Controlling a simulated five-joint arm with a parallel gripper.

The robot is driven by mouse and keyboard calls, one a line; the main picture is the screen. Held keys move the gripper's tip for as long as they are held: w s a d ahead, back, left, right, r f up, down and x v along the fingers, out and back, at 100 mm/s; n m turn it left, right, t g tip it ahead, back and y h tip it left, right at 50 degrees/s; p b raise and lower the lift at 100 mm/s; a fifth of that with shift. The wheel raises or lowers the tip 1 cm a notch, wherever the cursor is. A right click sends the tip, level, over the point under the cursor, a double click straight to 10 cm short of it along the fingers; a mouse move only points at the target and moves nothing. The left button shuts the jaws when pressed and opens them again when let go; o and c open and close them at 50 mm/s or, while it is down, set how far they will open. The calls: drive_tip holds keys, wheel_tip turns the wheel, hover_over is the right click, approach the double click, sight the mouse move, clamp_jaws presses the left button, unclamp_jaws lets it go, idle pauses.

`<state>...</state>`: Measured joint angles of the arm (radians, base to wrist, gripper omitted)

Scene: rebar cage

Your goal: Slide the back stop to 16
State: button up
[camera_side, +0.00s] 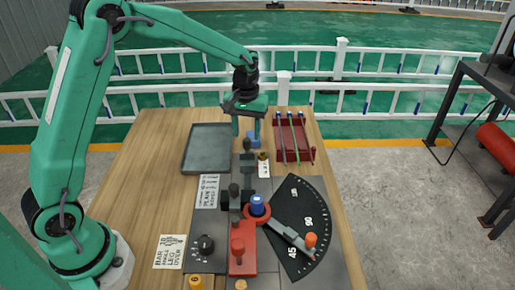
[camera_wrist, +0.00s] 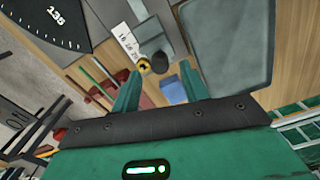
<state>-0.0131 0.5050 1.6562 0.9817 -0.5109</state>
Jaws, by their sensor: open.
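My gripper (camera_side: 247,130) hangs above the far part of the bench, fingers down, apart and empty. In the wrist view my gripper (camera_wrist: 160,86) also shows with a gap between its green fingers. A dark rail (camera_side: 247,178) runs away from the bending plate, with a white number strip (camera_side: 264,168) beside its far end. In the wrist view the strip (camera_wrist: 128,40) seems to read 16, 18, 20. A yellow-and-black knob (camera_wrist: 145,65) and a dark knob (camera_wrist: 158,62) sit by the strip's end, apparently on the back stop. Its exact reading is unclear.
A blue block (camera_side: 253,138) lies beyond the knobs, near my fingers. A grey tray (camera_side: 183,150) is left, and a red rack (camera_side: 279,150) with rods is right. A black angle dial (camera_side: 302,215), red clamp (camera_side: 242,250) and blue post (camera_side: 257,205) stand nearer the camera.

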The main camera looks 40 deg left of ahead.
sight(247, 154)
drive_tip(key=shift+f, duration=1.2)
clamp_jaws()
